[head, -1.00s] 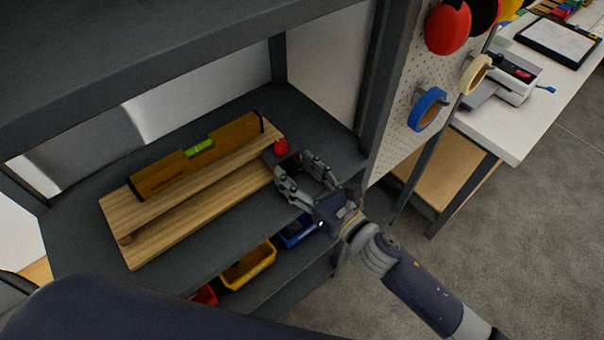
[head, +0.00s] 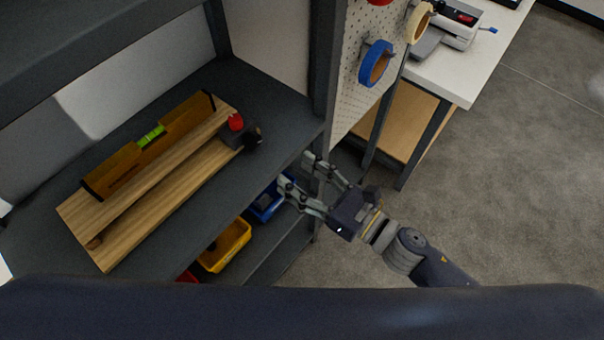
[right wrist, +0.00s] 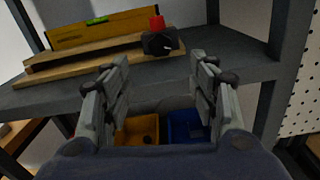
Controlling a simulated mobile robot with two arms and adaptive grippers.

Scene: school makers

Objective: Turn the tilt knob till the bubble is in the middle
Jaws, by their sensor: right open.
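An orange-brown spirit level (head: 190,123) rests on the tilted upper board of a wooden stand (head: 120,229) on the grey shelf. Its green vial (head: 151,136) is too small to tell where the bubble sits. A dark block at the stand's right end carries a red part (head: 236,121) on top and the black tilt knob (head: 255,137) on its side. In the right wrist view the knob (right wrist: 162,43) shows a white mark. My right gripper (head: 296,171) is open and empty, in front of the shelf edge and apart from the knob. My left gripper is not in view.
Yellow (head: 226,246) and blue (head: 266,202) bins stand on the shelf below. A dark shelf post (head: 323,60) and a pegboard (head: 350,90) with tape rolls rise at the right. The shelf (head: 285,113) right of the knob is bare.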

